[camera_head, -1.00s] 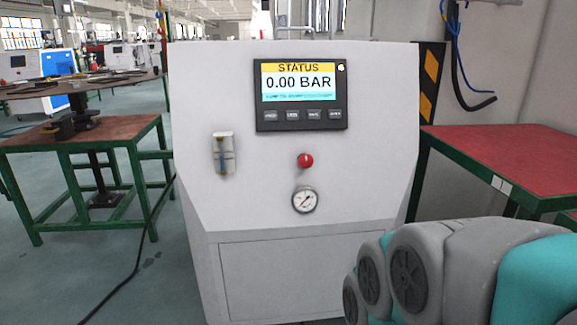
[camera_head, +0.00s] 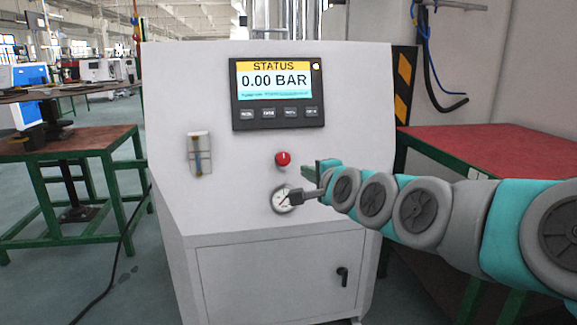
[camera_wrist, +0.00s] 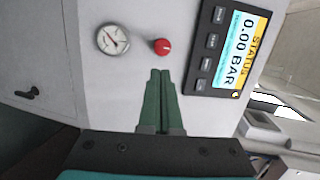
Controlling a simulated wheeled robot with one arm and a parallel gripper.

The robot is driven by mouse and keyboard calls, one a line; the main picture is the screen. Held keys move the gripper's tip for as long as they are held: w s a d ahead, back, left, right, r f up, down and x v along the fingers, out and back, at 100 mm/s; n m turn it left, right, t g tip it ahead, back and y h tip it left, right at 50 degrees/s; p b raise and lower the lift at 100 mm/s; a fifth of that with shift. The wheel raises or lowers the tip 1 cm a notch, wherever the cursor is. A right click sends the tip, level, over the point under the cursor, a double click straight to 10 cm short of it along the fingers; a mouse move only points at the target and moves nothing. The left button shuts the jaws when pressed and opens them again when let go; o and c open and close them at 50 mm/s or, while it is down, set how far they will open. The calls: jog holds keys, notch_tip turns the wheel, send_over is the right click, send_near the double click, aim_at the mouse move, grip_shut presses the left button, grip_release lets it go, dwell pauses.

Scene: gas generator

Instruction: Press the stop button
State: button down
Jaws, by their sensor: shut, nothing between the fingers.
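The gas generator is a white cabinet (camera_head: 240,215). Its dark control panel (camera_head: 278,93) has a screen that reads "STATUS 0.00 BAR" and a row of small dark buttons below it. Their labels are too small to read. A round red knob or button (camera_head: 283,159) sits below the panel, above a round gauge (camera_head: 280,199). My gripper (camera_head: 307,170) is in front of the cabinet, right of the red button. In the wrist view its green fingers (camera_wrist: 160,75) are together and empty, pointing near the red button (camera_wrist: 162,46), with the panel (camera_wrist: 228,45) to the right.
A small vertical flow meter (camera_head: 200,154) is on the cabinet's left. A red-topped table (camera_head: 480,145) stands at right, and a green-framed table (camera_head: 75,145) at left. A cable lies on the floor at left. A black door handle (camera_head: 342,275) is low on the cabinet.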

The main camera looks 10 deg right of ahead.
jog(key=shift+w+d+r, duration=0.1)
jog(key=shift+d+r, duration=0.05)
jog(key=p, duration=0.2)
send_near(285, 159)
jog(key=x, duration=0.4)
jog(key=shift+w+f, duration=0.3)
jog(key=shift+w, duration=0.05)
jog(key=shift+w+a, duration=0.2)
jog(key=shift+w, duration=0.5)
jog(key=shift+w+a+f, duration=0.1)
jog(key=shift+w, duration=0.2)
jog(key=shift+w, duration=0.1)
